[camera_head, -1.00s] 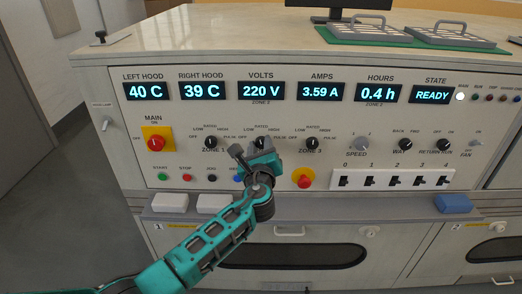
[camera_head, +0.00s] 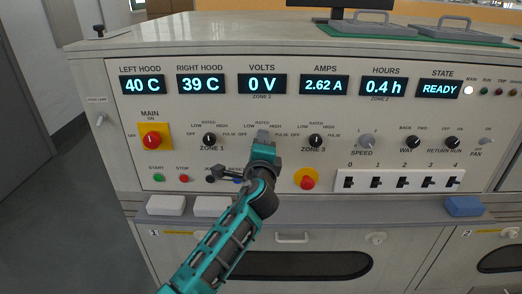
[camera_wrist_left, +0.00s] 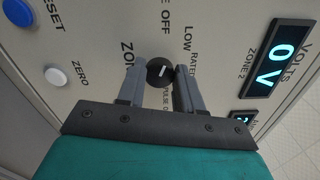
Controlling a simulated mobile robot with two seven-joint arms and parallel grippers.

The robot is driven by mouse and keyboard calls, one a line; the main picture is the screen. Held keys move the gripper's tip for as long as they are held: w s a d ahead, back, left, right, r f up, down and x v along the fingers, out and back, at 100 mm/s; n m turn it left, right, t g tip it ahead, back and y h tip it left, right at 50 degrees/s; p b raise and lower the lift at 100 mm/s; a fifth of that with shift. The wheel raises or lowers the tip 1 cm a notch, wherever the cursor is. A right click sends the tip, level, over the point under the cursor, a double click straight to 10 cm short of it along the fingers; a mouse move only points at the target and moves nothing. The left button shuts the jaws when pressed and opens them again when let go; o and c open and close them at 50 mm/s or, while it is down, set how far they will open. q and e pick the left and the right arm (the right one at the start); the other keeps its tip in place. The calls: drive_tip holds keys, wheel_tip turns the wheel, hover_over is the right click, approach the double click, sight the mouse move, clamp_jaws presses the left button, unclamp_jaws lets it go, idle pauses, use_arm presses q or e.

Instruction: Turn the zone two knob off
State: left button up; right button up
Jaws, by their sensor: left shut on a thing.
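The zone two knob (camera_wrist_left: 157,66) is a round black knob with a white mark, seen in the wrist view between the two fingers of my left gripper (camera_wrist_left: 160,80). My left gripper is shut on it. In the head view my left gripper (camera_head: 263,138) covers this knob and its label. The exact label the mark points to is hard to tell. The volts display (camera_head: 262,84), marked zone 2, reads 0 V; it also shows in the wrist view (camera_wrist_left: 280,58). My right gripper is not in view.
The zone 1 knob (camera_head: 209,140) and zone 3 knob (camera_head: 316,141) stand on either side. A red emergency button (camera_head: 306,179) is below right. The main switch (camera_head: 152,140) is at left. The amps display (camera_head: 325,85) reads 2.62 A. A row of push buttons lies below.

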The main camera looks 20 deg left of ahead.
use_arm(q)
drive_tip(key=shift+f+n+b, duration=0.1)
drive_tip(key=shift+n+b, duration=0.4)
drive_tip(key=shift+n, duration=0.6)
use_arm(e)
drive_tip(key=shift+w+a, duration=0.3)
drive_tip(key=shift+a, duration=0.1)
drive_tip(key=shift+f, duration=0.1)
use_arm(q)
drive_tip(key=o, duration=1)
drive_tip(key=shift+o, duration=0.2)
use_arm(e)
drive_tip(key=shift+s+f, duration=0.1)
